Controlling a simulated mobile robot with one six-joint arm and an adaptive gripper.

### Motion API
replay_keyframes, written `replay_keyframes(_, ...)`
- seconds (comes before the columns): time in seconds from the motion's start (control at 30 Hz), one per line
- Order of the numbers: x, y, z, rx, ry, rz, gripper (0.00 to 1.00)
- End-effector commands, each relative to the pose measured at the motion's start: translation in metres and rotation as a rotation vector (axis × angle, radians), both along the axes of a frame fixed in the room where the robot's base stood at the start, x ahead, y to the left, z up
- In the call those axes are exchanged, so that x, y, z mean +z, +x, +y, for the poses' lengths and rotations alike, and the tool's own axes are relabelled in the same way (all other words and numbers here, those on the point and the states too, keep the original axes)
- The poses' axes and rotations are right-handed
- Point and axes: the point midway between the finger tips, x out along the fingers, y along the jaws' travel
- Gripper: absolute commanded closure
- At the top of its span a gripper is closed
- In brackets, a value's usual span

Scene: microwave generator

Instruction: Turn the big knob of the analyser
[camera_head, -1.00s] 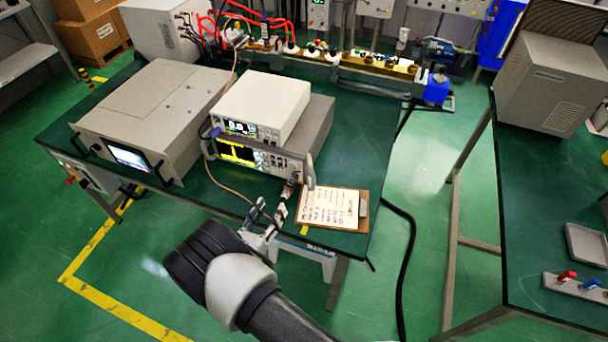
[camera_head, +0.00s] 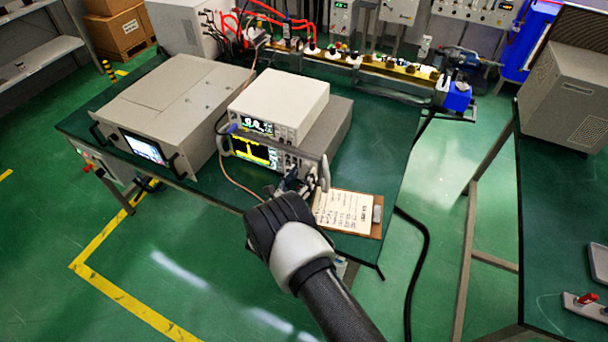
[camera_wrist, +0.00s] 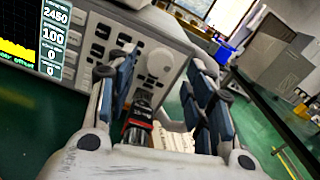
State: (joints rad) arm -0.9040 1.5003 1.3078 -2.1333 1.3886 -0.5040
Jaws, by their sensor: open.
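The analyser (camera_head: 255,150) is the lower instrument with a yellow trace on its dark screen, on the green table. Its front panel (camera_wrist: 98,45) fills the upper left of the wrist view. The big round pale knob (camera_wrist: 160,63) shows there between my fingertips, a little beyond them. My gripper (camera_wrist: 165,78) is open and empty, with one blue-padded finger on each side of the knob in the picture. In the head view my gripper (camera_head: 297,182) is at the analyser's lower right front, and my wrist partly covers it. The knob is hard to make out there.
A black and red connector (camera_wrist: 138,122) is between my fingers, below the knob. A clipboard (camera_head: 347,212) lies right of the analyser. A white instrument (camera_head: 280,100) sits on top, and a grey unit (camera_head: 170,105) stands left. A cable (camera_head: 238,185) hangs in front.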

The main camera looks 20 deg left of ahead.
Motion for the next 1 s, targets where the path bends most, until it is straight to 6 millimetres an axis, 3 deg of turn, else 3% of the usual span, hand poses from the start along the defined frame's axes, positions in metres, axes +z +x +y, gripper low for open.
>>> replay_keyframes(0.2, 0.000, 0.016, -0.002, -0.001, 0.000, 0.000, 0.52)
replay_keyframes(0.47, 0.000, 0.018, -0.001, 0.000, -0.001, 0.000, 0.52)
replay_keyframes(1.0, 0.000, 0.017, -0.001, 0.000, 0.000, 0.000, 0.87)
